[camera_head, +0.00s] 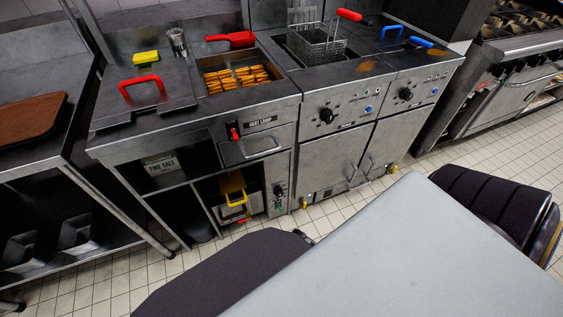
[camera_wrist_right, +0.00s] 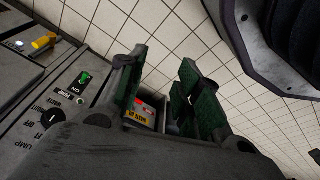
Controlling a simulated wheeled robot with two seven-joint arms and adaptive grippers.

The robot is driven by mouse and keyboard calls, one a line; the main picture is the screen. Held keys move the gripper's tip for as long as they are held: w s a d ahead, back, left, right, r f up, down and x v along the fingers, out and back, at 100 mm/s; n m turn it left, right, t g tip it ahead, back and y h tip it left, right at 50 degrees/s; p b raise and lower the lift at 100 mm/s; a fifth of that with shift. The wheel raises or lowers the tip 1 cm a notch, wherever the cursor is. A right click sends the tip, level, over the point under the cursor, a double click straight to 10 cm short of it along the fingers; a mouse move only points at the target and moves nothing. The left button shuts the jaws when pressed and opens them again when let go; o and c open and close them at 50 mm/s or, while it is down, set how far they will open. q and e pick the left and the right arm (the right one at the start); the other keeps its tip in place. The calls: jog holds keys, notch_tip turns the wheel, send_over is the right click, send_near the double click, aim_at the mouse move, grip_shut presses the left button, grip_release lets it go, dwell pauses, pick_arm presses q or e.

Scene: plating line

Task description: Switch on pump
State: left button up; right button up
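The control panel (camera_head: 279,196) is a narrow strip on the front of the fryer cabinet, left of the double doors. In the right wrist view it carries a small switch lit green (camera_wrist_right: 84,78), with an ON label, and a dark round knob (camera_wrist_right: 50,119) with partly readable lettering. My right gripper (camera_wrist_right: 160,88) shows in the right wrist view with its green-padded fingers apart and nothing between them. It is to the right of the switch, apart from it in the picture. My right gripper is not visible in the head view. My left gripper is in neither view.
A yellow-handled drawer (camera_head: 235,190) is left of the panel. A box with a red and yellow label (camera_wrist_right: 139,117) shows beyond the gripper. Yellow valve handles (camera_head: 304,204) stick out low at the doors. The tiled floor (camera_head: 120,282) is clear in front.

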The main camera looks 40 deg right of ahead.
jog(key=w+d+r+n+t+b, duration=0.15)
jog(key=w+b, duration=0.55)
jog(key=b, duration=0.8)
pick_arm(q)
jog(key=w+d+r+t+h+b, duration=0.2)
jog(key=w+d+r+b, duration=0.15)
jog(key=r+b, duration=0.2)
pick_arm(e)
jog(key=w+d+f+n+t+h, duration=0.2)
jog(key=w+d+f+n+t, duration=0.5)
jog(key=w+d+f+n, duration=0.6)
notch_tip(320, 180, down, 6)
jog(key=s+d+n+t, duration=0.2)
jog(key=n+t, duration=0.1)
jog(key=n, duration=0.1)
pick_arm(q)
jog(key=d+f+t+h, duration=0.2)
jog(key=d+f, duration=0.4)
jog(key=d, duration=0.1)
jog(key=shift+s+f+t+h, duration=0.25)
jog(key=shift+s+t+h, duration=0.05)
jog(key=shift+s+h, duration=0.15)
pick_arm(e)
jog(key=s+a+f+n+t+y, duration=0.1)
jog(key=s+f+n+t, duration=0.1)
jog(key=s+n+t, duration=0.2)
jog(key=shift+s+f+n+y, duration=0.2)
jog(key=shift+s+n+y, duration=0.2)
jog(key=shift+s+n, duration=1.7)
